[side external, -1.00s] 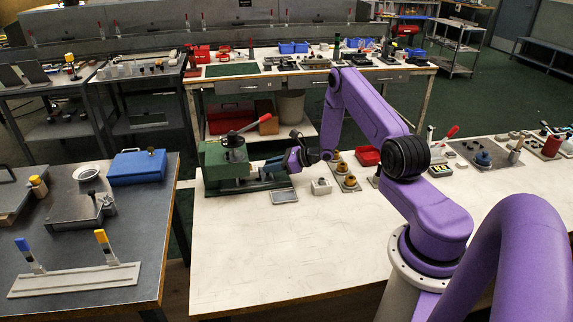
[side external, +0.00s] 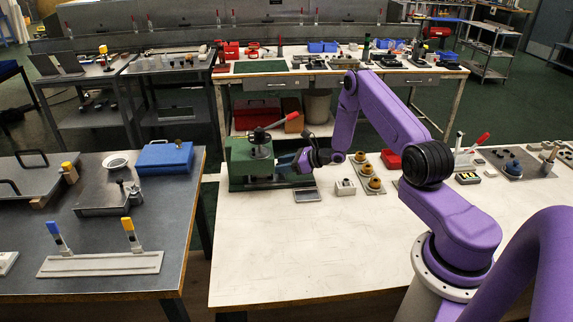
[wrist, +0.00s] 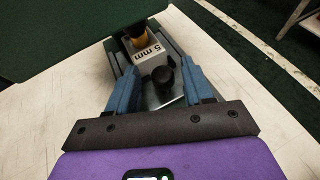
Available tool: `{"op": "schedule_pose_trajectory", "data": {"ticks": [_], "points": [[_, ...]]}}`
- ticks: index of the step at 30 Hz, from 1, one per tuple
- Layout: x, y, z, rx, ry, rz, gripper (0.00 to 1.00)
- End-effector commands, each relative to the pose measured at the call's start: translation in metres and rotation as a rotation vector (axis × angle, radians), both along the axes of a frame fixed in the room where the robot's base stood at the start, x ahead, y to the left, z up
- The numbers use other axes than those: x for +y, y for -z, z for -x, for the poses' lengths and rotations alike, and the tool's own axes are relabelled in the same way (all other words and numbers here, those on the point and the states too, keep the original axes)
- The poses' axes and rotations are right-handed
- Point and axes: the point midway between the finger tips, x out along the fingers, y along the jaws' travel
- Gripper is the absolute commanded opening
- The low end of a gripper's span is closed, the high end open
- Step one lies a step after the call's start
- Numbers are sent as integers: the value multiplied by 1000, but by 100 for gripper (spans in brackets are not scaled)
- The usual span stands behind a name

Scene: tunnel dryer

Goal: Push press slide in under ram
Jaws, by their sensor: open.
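In the wrist view, the slide (wrist: 176,97) is a grey metal plate with a black knob (wrist: 163,78). A block marked "5 mm" (wrist: 150,57) sits beyond the knob, with an orange-brown piece (wrist: 138,38) at its far end. My gripper (side external: 300,162) is low at the press's right side. Its blue fingers (wrist: 161,80) are open, one on each side of the knob. I cannot tell whether they touch it. The ram is not clearly visible.
A small grey tray (side external: 307,195) lies in front of the press. A white block (side external: 345,187) and a plate of brass parts (side external: 370,178) stand to the right, with a red bin (side external: 391,159) behind. The bench front is clear.

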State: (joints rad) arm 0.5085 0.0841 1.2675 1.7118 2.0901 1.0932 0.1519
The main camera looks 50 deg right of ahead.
Motion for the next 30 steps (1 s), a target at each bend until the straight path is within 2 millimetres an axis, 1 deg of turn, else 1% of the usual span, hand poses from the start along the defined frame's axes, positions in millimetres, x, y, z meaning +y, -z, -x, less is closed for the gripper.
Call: {"op": "schedule_pose_trajectory", "data": {"ticks": [4,7,21,27,30], "points": [[-5,-3,7,0,3,0,51],[-10,-9,19,0,5,-1,51],[-44,-47,103,-1,5,0,51],[-56,-60,132,-1,4,0,51],[-60,-64,141,-2,2,2,51]]}}
